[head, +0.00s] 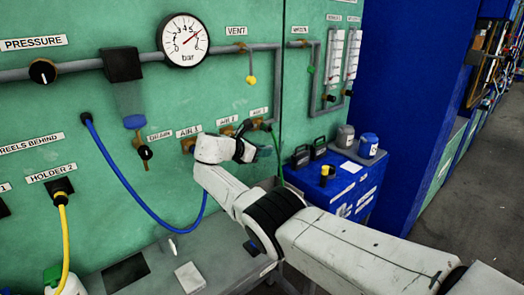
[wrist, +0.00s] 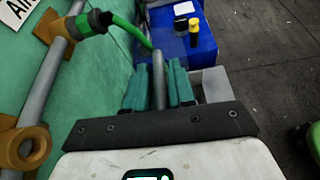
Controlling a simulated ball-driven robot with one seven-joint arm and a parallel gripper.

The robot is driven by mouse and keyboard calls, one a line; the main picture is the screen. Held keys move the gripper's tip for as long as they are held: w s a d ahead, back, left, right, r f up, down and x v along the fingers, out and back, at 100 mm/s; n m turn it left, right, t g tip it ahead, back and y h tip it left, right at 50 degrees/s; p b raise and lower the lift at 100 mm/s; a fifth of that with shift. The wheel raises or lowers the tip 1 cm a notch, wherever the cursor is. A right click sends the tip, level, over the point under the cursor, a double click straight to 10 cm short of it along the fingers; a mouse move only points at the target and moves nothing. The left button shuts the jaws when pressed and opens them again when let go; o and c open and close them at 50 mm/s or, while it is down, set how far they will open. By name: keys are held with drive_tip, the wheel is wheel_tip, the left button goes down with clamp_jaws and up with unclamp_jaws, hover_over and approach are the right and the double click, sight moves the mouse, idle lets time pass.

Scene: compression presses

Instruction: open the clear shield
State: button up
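A faint, see-through panel (head: 127,98) hangs below a black box (head: 122,64) on the green wall, at the upper left of the head view; I take it for the clear shield. It seems to be down, in front of or just above a blue knob (head: 134,121). My gripper (head: 264,153) is well to the right of it and lower, pointing right. In the wrist view my gripper's two teal fingers (wrist: 162,88) stand a little apart. A grey rod (wrist: 158,75) shows between them; whether they grip it is unclear. The shield is not in the wrist view.
A green hose (wrist: 118,28) hangs from a wall valve close by my gripper. A blue cabinet (head: 340,185) with bottles stands to the right. A blue hose (head: 125,170) loops below the shield. A grey bench (head: 225,262) lies below. A gauge (head: 184,40) and pipes line the wall.

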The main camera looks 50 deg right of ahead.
drive_tip(key=v, duration=1)
drive_tip(key=shift+a+r+b, duration=0.2)
drive_tip(key=shift+a+b, duration=0.2)
drive_tip(key=shift+b, duration=0.05)
drive_tip(key=shift+c, duration=0.4)
